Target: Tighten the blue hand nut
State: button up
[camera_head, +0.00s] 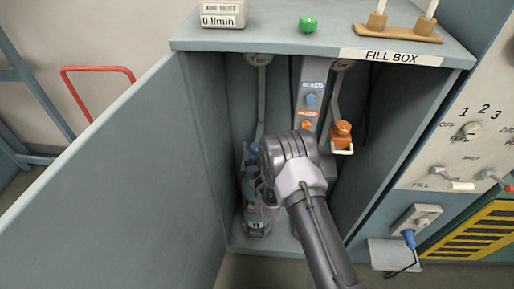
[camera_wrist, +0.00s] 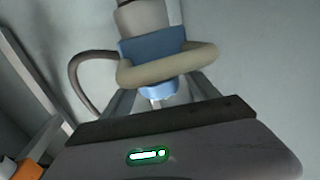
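The blue hand nut (camera_wrist: 152,47) shows in the wrist view on a grey vertical fitting, with a beige ring around its lower part. A lighter blue piece shows just below the ring. My gripper (camera_wrist: 162,84) is close below it, with one grey finger on each side. The fingertips run behind the ring, so I cannot tell whether they touch the nut. In the head view, a small blue part (camera_head: 253,150) shows at the left inside the open cabinet, beside my wrist, which hides most of the gripper and fitting.
The cabinet door (camera_head: 120,185) stands open at the left. A central panel (camera_head: 312,95) and an orange fitting (camera_head: 342,134) are right of the blue part. A green knob (camera_head: 308,24) sits on the cabinet top. A grey hose (camera_wrist: 82,75) loops left of the nut.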

jog(key=c, duration=1.3)
jog(key=shift+y, duration=0.3)
jog(key=n+g+y+b, duration=0.1)
jog(key=n+y, duration=0.1)
jog(key=y, duration=0.1)
jog(key=n+g+y+b, duration=0.2)
jog(key=y, duration=0.1)
jog(key=shift+d+f+n, duration=0.1)
jog(key=shift+d+n, duration=0.05)
jog(key=shift+n, duration=0.25)
jog(key=n+g+y, duration=0.3)
jog(key=g, duration=0.1)
jog(key=n+g+y, duration=0.3)
jog(key=shift+g, duration=0.4)
jog(key=o, duration=1.3)
jog(key=shift+o, duration=0.2)
